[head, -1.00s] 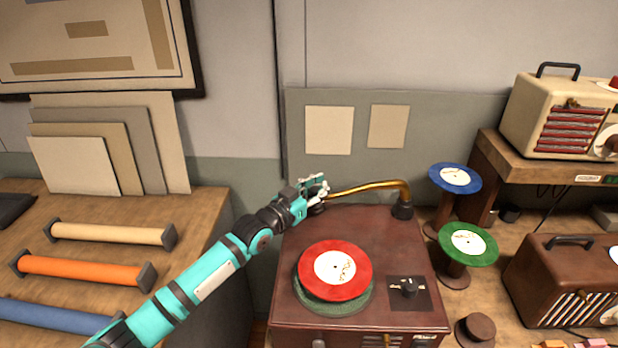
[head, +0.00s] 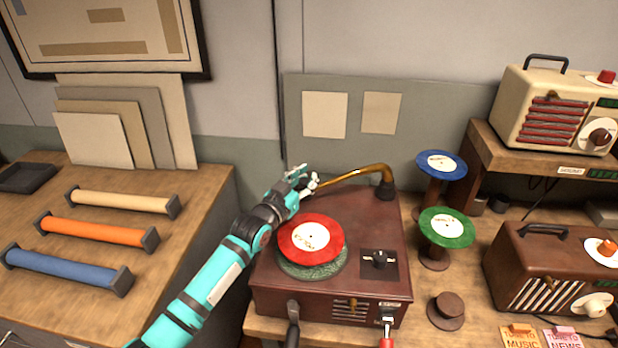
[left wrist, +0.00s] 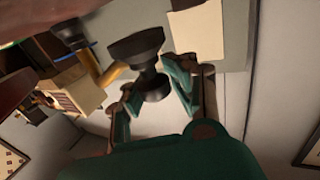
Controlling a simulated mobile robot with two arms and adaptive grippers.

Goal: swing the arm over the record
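The record player (head: 385,232) is a dark red-brown box with a red record (head: 330,226) lying on its green turntable (head: 318,268). A brass arm (head: 345,177) runs left from a black post (head: 385,189) at the back right corner. Its free end is behind the record, not over it. My left gripper (head: 305,181) is at that free end. In the left wrist view its open fingers (left wrist: 155,98) stand either side of the arm's black head (left wrist: 152,66), with a gap visible on one side. My right gripper is not in view.
Blue (head: 441,163) and green (head: 446,227) records sit on stands to the right, with a brown radio (head: 545,262) and a cream radio (head: 555,112) beyond. Colored rolls (head: 95,230) lie on the left bench.

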